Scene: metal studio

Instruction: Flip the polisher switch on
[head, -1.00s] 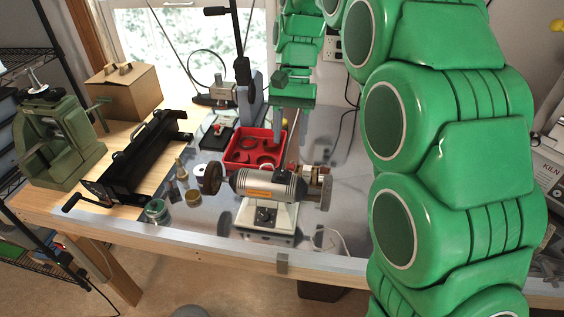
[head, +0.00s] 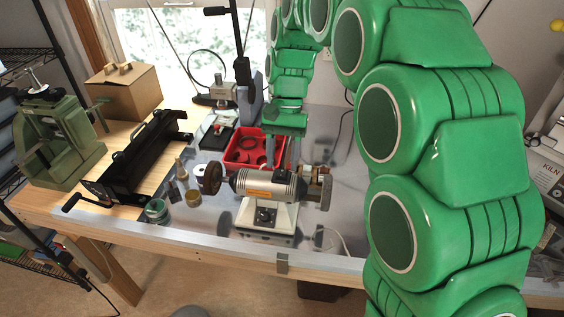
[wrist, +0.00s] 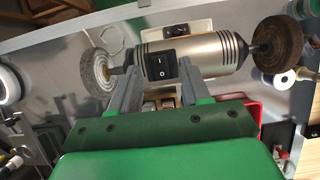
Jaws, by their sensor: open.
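The polisher (head: 268,184) is a silver bench motor with dark-ribbed ends and a wheel at each end, on a white base. In the wrist view its barrel (wrist: 207,52) lies just beyond my fingers. The black rocker switch (wrist: 161,66), marked I and O, is on the side facing my gripper; the head view hides it. My gripper (head: 281,158) is open, with nothing between its fingers, on the far side of the polisher. In the wrist view the fingers (wrist: 158,75) stand on either side of the switch. I cannot tell whether they touch the barrel.
A red tray (head: 243,155) lies behind the polisher. Small jars (head: 157,211) and bottles stand left of it, beside a black crank machine (head: 140,160). A brown wheel (head: 209,178) sticks out at the polisher's left. The bench right of the polisher is mostly clear.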

